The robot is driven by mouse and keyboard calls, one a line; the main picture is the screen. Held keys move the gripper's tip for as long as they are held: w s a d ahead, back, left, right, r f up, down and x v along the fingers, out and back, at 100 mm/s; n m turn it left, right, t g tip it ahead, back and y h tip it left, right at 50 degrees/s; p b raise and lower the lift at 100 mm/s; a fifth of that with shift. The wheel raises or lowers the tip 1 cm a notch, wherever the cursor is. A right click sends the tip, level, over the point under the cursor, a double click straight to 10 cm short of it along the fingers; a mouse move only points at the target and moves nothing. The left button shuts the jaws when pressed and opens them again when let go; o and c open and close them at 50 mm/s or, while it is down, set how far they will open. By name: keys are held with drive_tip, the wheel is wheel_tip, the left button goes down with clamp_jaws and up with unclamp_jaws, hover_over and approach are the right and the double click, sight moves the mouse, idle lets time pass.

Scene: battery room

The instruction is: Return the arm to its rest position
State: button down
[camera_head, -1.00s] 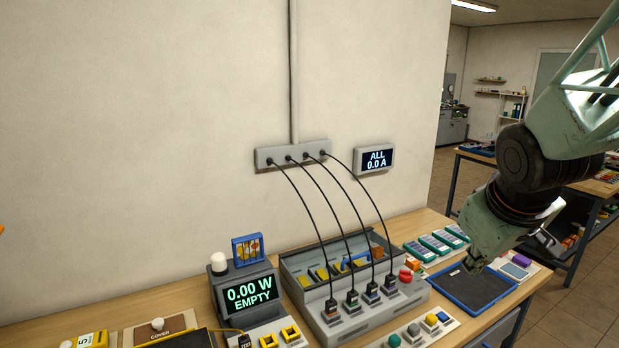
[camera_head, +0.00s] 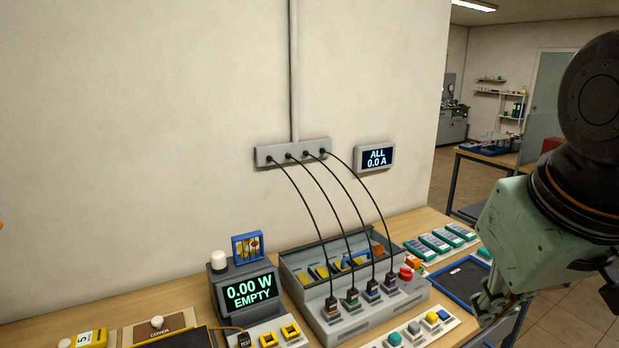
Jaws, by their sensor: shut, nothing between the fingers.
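My gripper (camera_head: 487,306) is at the lower right of the head view, in front of the blue-edged tray (camera_head: 459,285), and hides the tray's right part. The gripper is shut, with nothing held. My arm's pale green and black links fill the right edge of the picture, close to the camera.
On the bench stand a meter (camera_head: 249,292) reading 0.00 W EMPTY and a grey charging station (camera_head: 345,325) with several cables hanging from a wall strip (camera_head: 292,153). A button panel (camera_head: 420,330) lies at the front. Green modules (camera_head: 441,241) sit near the tray. The wall display (camera_head: 376,158) reads ALL 0.0 A.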

drive_tip(key=s+a+m+y, duration=0.1)
drive_tip(key=s+a, duration=0.3)
drive_tip(key=s, duration=0.6)
drive_tip(key=shift+a+r+g, duration=0.15)
drive_tip(key=shift+r+g, duration=0.15)
drive_tip(key=c, duration=3.5)
unclamp_jaws()
